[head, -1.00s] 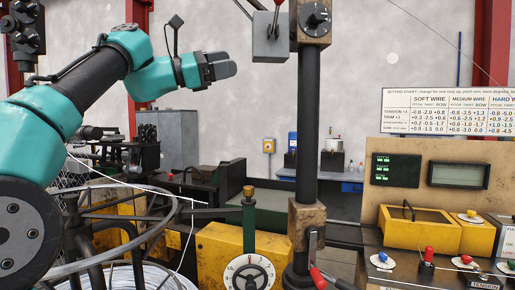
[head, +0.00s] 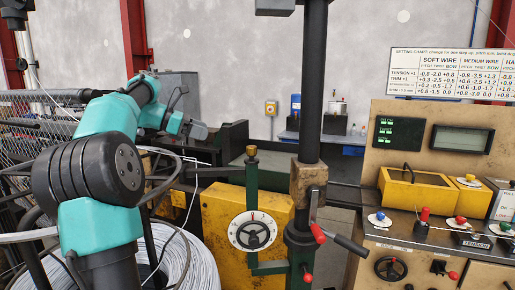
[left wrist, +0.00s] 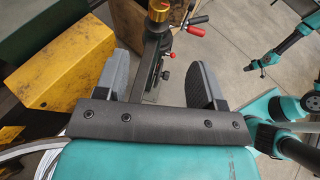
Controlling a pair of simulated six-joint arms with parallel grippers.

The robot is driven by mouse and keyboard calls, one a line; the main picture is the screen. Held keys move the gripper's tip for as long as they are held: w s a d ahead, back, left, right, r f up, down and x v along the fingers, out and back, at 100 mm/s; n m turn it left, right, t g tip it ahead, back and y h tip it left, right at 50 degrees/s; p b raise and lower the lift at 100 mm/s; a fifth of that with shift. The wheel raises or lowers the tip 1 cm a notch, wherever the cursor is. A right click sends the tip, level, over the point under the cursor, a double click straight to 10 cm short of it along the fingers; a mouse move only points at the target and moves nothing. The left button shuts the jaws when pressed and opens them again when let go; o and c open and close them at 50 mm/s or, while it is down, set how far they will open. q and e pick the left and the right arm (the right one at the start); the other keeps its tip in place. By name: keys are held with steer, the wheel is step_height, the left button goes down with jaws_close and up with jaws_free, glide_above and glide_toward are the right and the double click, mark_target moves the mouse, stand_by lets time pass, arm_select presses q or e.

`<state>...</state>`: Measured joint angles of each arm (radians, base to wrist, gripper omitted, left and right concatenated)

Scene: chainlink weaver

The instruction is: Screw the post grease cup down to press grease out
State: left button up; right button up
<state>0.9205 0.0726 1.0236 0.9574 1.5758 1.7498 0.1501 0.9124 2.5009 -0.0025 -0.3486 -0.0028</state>
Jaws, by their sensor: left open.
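The post grease cup (head: 251,151) is a small brass cap on top of the green post (head: 251,190), left of the dark column. In the left wrist view the brass cup (left wrist: 158,10) shows at the top, ahead of the fingers and roughly between their lines. My left gripper (head: 198,131) is left of the cup and a little higher in the head view, apart from it. Its two dark fingers (left wrist: 157,82) are spread with nothing held between them. Parts of my right arm show at the right of the left wrist view; its jaws are too small to read.
The dark column (head: 312,100) with red-knobbed levers (head: 318,233) stands just right of the cup. A white dial (head: 253,231) is below it, before a yellow housing (head: 220,210). A wire coil (head: 190,262) lies at lower left. The control panel (head: 420,240) is at right.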

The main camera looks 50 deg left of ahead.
mark_target(252, 147)
stand_by(0.3)
arm_select(q)
steer(key=x, duration=1.7)
steer(key=shift+w+d, duration=0.15)
steer(key=c, duration=0.9)
